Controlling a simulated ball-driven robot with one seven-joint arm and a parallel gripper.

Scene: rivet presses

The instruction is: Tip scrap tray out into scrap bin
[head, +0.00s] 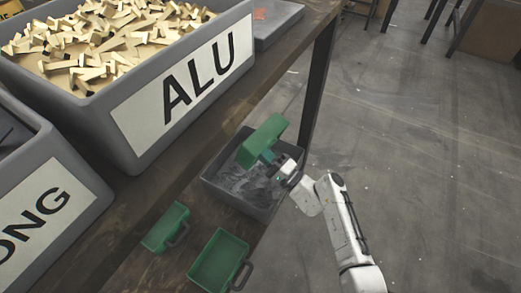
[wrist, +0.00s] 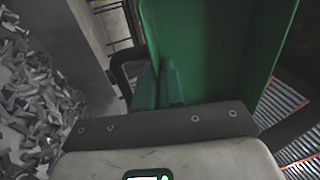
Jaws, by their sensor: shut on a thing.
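My gripper (head: 271,157) is shut on the handle side of a green scrap tray (head: 263,140), which is held tilted over a grey scrap bin (head: 239,209). In the wrist view my gripper's fingers (wrist: 158,86) are close together beside the tray's dark handle (wrist: 125,72), and the green tray wall (wrist: 220,50) fills the upper middle. The inside of the tray is not clearly seen, so I cannot tell if anything is left in it. Grey metal scrap (head: 240,182) lies in the bin and shows at the left of the wrist view (wrist: 35,100).
Two more green trays with dark handles (head: 165,228) (head: 221,259) stand on the wooden bench (head: 155,188) left of and in front of the bin. A large ALU bin (head: 180,90) of pale pieces stands behind. A second lettered grey bin (head: 45,225) is at left. Open floor lies right.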

